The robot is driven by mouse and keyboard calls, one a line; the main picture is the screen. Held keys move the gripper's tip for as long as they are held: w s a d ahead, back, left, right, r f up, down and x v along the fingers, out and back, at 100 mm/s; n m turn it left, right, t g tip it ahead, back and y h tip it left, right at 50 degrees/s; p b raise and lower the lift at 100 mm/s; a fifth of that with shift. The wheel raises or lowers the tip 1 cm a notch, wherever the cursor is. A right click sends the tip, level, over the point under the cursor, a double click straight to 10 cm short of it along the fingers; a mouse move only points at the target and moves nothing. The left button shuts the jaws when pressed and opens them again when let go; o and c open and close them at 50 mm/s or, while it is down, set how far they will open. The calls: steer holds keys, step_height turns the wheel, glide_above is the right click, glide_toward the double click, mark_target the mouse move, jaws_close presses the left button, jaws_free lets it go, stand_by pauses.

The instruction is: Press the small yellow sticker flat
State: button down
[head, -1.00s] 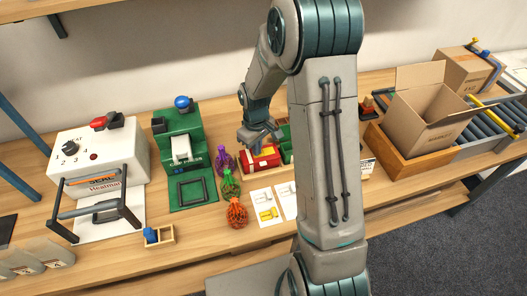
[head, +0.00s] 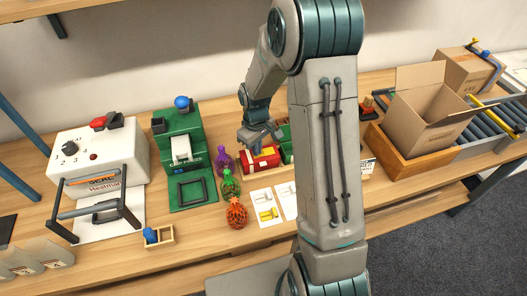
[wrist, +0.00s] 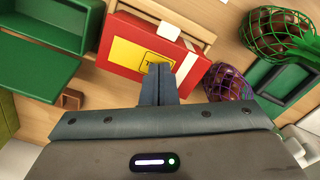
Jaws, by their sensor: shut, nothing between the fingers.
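A red box (head: 264,163) lies on the table; in the wrist view the red box (wrist: 114,24) shows a yellow panel (wrist: 128,48). The small yellow sticker (wrist: 151,58) has a dark outline and partly hidden print, and sits at the panel's right edge. My gripper (wrist: 160,68) is shut and empty, its fingertips over the sticker's lower part. They look to be at or very near its surface; I cannot tell whether they touch. In the head view my gripper (head: 258,145) is over the red box. I cannot tell whether the sticker lies flat.
Purple (head: 222,159), green (head: 230,183) and orange (head: 237,214) net bags stand left of the red box. A green machine (head: 181,150) and a white sealer (head: 98,150) are further left. Printed cards (head: 265,207) lie in front. An open carton (head: 428,110) is at right.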

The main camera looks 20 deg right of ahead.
steer(key=shift+r+p, duration=2.3)
steer(key=shift+r, duration=1.2)
steer(key=s+r+m+t, duration=0.25)
steer(key=s+r, duration=0.55)
steer(key=r, duration=0.5)
steer(key=s+r+m+t, duration=0.1)
steer(key=s+r+m, duration=0.2)
steer(key=s, duration=1)
steer(key=shift+r, duration=1.55)
steer(key=shift+s+d+m, duration=0.1)
steer(key=shift+m, duration=0.15)
